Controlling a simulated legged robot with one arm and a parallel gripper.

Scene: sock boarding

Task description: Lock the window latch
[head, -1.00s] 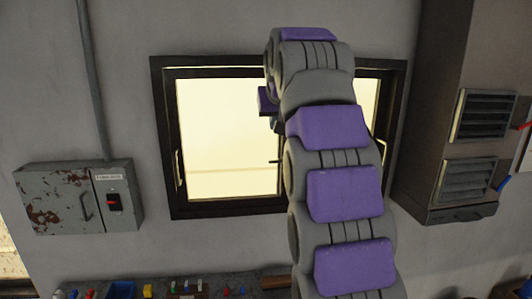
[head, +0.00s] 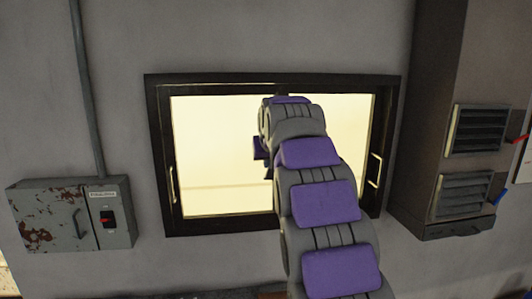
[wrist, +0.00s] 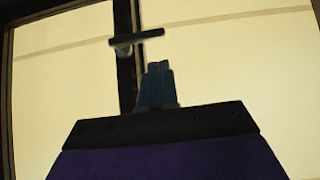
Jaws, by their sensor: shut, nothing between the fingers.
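The window (head: 160,120) is a dark frame with two bright panes on the wall. In the wrist view, the latch (wrist: 137,38) is a dark bar lying nearly level, tilted slightly, across the dark middle post (wrist: 126,75). A small grey piece shows under its left part. My gripper (wrist: 158,68) has its blue fingers shut together and empty. In the picture the fingertips are just below and right of the latch, with a visible gap; I cannot tell the depth. In the head view my arm hides the latch and most of the gripper.
Pale pull handles stand at the window's left (head: 172,183) and right (head: 375,170) sides. A rusty electrical box (head: 70,215) hangs on the wall at left, with a conduit above it. A tall vented cabinet (head: 450,170) stands close to the window's right side.

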